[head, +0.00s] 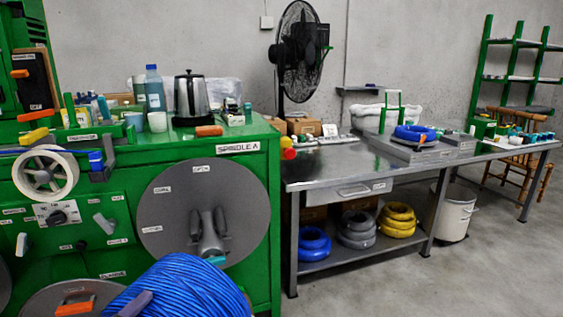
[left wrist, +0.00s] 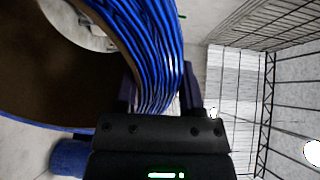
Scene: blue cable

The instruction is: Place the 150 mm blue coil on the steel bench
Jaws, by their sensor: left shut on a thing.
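A large blue coil (head: 180,290) of cable is at the bottom of the head view, cut off by the lower edge. My left gripper (head: 134,304) is shut on it; only a dark finger shows against the coil there. In the left wrist view the coil (left wrist: 150,40) passes between the two fingers of the gripper (left wrist: 160,92), with its brown inner face to the left. The steel bench (head: 335,165) stands to the right, apart from the held coil. Its bare top shows at the front left. My right gripper is not in view.
The green cabinet (head: 262,190) with a grey round dial (head: 165,215) stands behind the coil. On the bench are a smaller blue coil (head: 412,132) on a grey block and small items. Blue (head: 313,243), grey and yellow coils lie on its lower shelf. A wire rack (left wrist: 265,95) shows in the wrist view.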

